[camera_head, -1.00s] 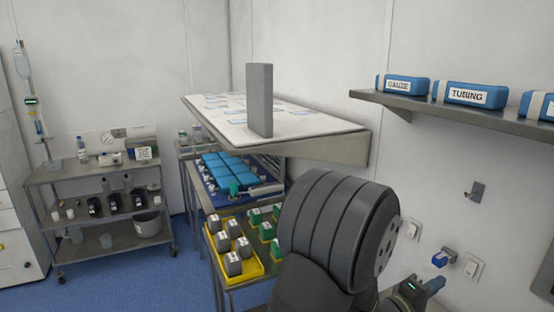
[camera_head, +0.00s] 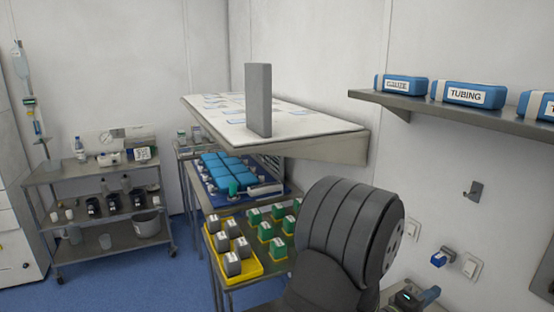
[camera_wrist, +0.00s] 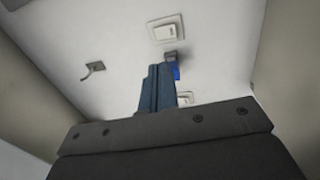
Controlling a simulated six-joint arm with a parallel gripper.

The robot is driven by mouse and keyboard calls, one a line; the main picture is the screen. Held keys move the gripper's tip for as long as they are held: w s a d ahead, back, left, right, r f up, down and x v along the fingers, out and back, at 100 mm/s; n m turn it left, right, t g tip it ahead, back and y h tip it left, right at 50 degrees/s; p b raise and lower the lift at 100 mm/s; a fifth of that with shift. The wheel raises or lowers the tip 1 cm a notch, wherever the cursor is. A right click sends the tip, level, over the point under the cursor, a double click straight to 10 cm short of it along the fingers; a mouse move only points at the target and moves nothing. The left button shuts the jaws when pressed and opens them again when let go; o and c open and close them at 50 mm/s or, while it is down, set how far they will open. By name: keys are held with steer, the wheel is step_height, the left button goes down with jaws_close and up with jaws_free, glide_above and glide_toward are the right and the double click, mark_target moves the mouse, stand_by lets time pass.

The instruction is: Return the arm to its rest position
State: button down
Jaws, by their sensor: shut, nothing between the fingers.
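My gripper (camera_wrist: 157,86) shows in the wrist view as two blue fingers closed together, with nothing between them. They point at the white wall. In the head view my gripper (camera_head: 430,294) is at the lower right edge, small and partly cut off. It is in front of the wall and below the sockets. My dark arm link fills the lower middle of the head view and hides part of the trolley behind it.
A blue plug (camera_head: 438,259) sits at the wall near a white switch (camera_head: 473,267). A hook (camera_head: 473,190) is above. A shelf (camera_head: 405,103) holds blue packs. A white-topped board (camera_head: 310,126) with a grey upright block (camera_head: 259,100) overhangs the trolley with yellow trays (camera_head: 250,271).

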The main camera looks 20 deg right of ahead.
steer(key=shift+a+f+m, duration=0.2)
steer(key=shift+a+m, duration=0.05)
steer(key=shift+m, duration=2.75)
steer(key=shift+a+f+m, duration=0.2)
steer(key=shift+a+m, duration=0.1)
steer(key=shift+m, duration=2.7)
steer(key=shift+a+f+m, duration=0.2)
steer(key=shift+a+m, duration=0.05)
steer(key=shift+m, duration=2.75)
